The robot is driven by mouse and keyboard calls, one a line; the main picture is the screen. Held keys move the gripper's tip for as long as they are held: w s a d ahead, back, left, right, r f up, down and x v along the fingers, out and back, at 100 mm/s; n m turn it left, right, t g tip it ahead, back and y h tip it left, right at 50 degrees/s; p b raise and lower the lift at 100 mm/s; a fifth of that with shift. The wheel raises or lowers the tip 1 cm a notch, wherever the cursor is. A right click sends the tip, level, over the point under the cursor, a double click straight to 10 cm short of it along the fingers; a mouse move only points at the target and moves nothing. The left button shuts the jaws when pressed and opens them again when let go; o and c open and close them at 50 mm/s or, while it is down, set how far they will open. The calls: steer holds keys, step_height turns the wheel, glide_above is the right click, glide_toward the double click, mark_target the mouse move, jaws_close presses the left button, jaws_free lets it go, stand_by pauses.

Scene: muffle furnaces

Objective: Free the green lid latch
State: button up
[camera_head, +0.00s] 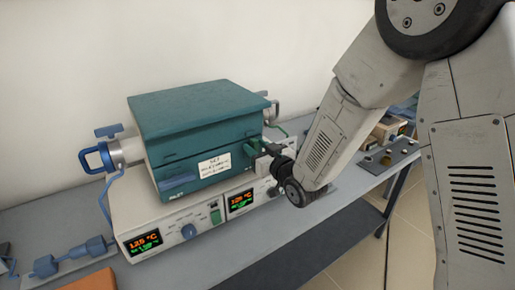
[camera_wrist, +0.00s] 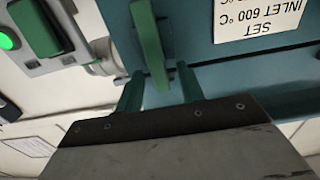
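The teal furnace box (camera_head: 190,135) sits shut on a pale control unit. The green lid latch (camera_head: 254,147) is on its front, right of the white label. In the wrist view the latch (camera_wrist: 149,40) is a green lever in front of the teal wall, its end reaching down towards my gripper (camera_wrist: 160,74). The two fingers stand apart, one on either side of the latch's end, with gaps visible, so my gripper is open. In the head view my gripper (camera_head: 266,150) is at the latch, its fingers partly hidden by the arm.
The white label (camera_head: 214,166) is beside the latch; it appears upside down in the wrist view (camera_wrist: 262,17). The control unit (camera_head: 170,218) has lit displays and knobs. A blue-handled clamp (camera_head: 97,158) is on the left.

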jaws_close()
steer(key=shift+w+d+f+m, duration=0.25)
steer(key=shift+d+f+m, duration=0.2)
steer(key=shift+m, duration=2.55)
steer(key=shift+w+d+f+m, duration=0.25)
steer(key=shift+d+f+m, duration=0.25)
steer(key=shift+m, duration=2.5)
steer(key=shift+w+d+f+m, duration=0.3)
steer(key=shift+f+m, duration=0.25)
steer(key=shift+m, duration=2.45)
